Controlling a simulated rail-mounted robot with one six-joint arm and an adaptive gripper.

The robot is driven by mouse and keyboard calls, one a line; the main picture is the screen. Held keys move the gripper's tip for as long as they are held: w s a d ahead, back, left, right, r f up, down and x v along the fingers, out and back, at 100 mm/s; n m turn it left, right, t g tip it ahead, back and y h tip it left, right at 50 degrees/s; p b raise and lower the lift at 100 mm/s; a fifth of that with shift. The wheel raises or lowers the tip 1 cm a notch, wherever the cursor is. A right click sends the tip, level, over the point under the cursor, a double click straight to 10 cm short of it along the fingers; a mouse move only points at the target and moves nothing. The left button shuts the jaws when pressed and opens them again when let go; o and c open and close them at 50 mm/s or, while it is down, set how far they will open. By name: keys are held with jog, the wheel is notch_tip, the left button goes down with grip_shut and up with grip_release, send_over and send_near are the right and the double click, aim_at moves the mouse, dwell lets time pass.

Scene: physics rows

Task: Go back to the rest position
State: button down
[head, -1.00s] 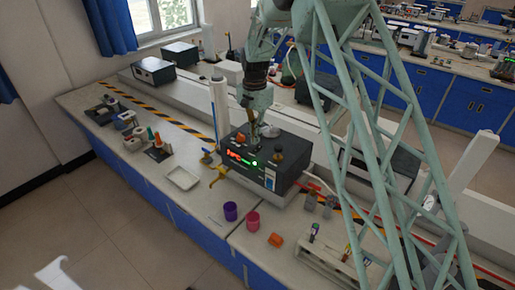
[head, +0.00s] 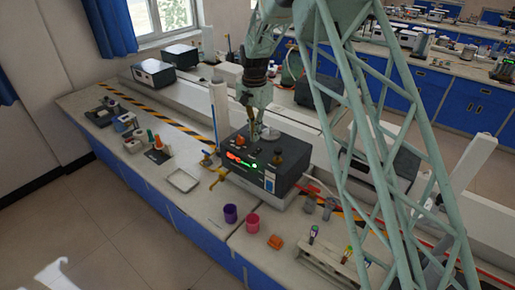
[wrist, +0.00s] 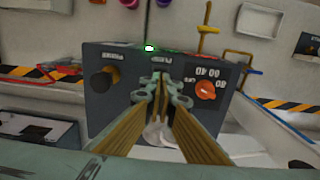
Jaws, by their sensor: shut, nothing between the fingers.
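My gripper (head: 254,133) is above the top of a dark instrument box (head: 262,172) with a lit red and green front display. In the wrist view my gripper's two long fingers (wrist: 161,80) meet at their tips, with nothing seen between them, over the same box (wrist: 122,113). The box carries an orange knob (wrist: 205,90) to one side of the fingers and a dark knob (wrist: 104,79) to the other. A pale round part on the box top lies partly hidden behind the fingers.
A purple cup (head: 230,213), a pink cup (head: 252,223) and an orange piece (head: 275,242) stand in front of the box. A white tray (head: 182,181) and a yellow valve (head: 217,178) lie to its left.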

jog(key=s+d+r+n+t+b, duration=0.15)
jog(key=s+d+r+b, duration=0.25)
jog(key=s+d+r, duration=0.6)
jog(key=s+d+r+n+t+b, duration=0.15)
jog(key=s+d+r+b, duration=0.4)
jog(key=s+r, duration=0.8)
jog(key=s+d+n+b, duration=0.1)
jog(key=s+d+b, duration=0.15)
jog(key=s, duration=0.65)
jog(key=s+d+n+b, duration=0.1)
jog(key=s+d, duration=0.3)
jog(key=s, duration=0.6)
jog(key=s+d+f+b, duration=0.1)
jog(key=s+f, duration=0.2)
jog(key=s, duration=0.3)
jog(key=s+d+f+n+b, duration=0.1)
jog(key=s+f+b, duration=0.1)
jog(key=s, duration=0.5)
jog(key=s+d+f+n+t+b, duration=0.1)
jog(key=s+f, duration=0.2)
jog(key=s, duration=0.3)
jog(key=shift+s+d+f+b, duration=0.15)
jog(key=shift+d+f+b, duration=0.15)
notch_tip(320, 180, down, 12)
jog(key=b, duration=1.2)
jog(key=shift+f, duration=0.15)
